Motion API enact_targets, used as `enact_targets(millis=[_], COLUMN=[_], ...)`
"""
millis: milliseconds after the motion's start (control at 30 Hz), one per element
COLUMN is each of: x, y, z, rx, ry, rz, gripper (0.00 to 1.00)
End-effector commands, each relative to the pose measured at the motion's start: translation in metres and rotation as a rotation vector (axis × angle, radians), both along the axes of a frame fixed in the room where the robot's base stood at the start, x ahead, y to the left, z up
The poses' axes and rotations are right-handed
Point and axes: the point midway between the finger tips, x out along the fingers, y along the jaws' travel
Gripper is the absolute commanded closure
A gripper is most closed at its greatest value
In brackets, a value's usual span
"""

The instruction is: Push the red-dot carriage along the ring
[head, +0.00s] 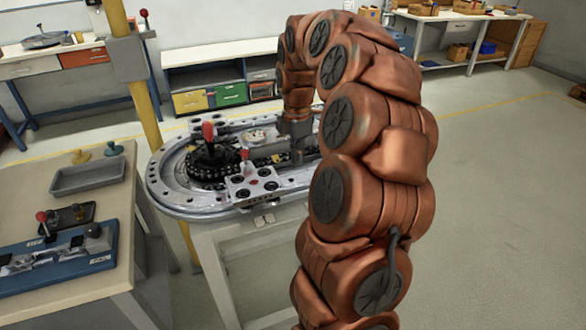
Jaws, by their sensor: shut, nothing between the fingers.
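The ring track (168,190) is a silver oval on a pale stand, with a dark chain and sprocket inside its left end. A pale carriage (252,186) with dark round wheels or bolts sits on the near side of the track. Small red marks show on it, and a red knob stands at its back edge. Another pale carriage or plate (256,135) lies toward the far side. My gripper (297,158) points down over the middle of the ring, shut and empty, right of and behind the near carriage. My arm hides the ring's right end. I cannot tell whether the fingertips touch anything.
A red-knobbed lever (208,131) rises above the sprocket. A yellow post (145,105) stands behind the ring's left end. A workbench (75,295) at left holds a grey tray (88,176) and a blue fixture (60,250). The floor at right is clear.

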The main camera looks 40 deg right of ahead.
Motion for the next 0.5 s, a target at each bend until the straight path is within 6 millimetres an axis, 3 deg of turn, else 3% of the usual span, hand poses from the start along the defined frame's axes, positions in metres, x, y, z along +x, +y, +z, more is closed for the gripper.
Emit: enact_targets(millis=[300,500], x=[0.001,0.001], y=[0.000,0.000], z=[0.042,0.056], rx=[-0.002,-0.002], ry=[-0.003,-0.003], rz=[0.000,0.001], gripper=[1.00,1.00])
